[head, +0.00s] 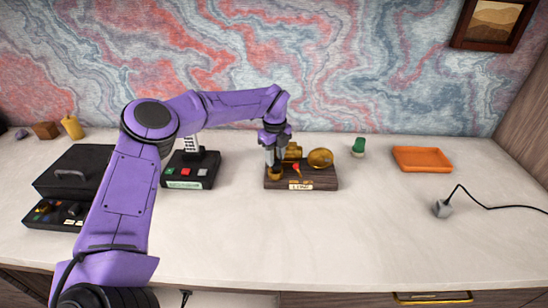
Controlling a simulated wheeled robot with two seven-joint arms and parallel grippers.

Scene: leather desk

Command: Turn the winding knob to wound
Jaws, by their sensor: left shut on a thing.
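A small brass device on a dark wooden base (312,180) stands at the middle of the desk in the head view, with a label on its front. It carries a round brass disc (320,158) and a red pointer (296,167). At its left end is a brass knob (277,173). My left gripper (276,163) reaches down from above and is shut on this knob; its fingers hide part of it. The setting of the knob is too small to read. My right gripper is not in view.
A box with buttons (187,184) stands left of the device, and a black case (73,172) farther left. A green-topped object (358,147), an orange tray (422,159) and a grey plug-like thing with a cable (442,208) lie to the right. The front middle of the desk is clear.

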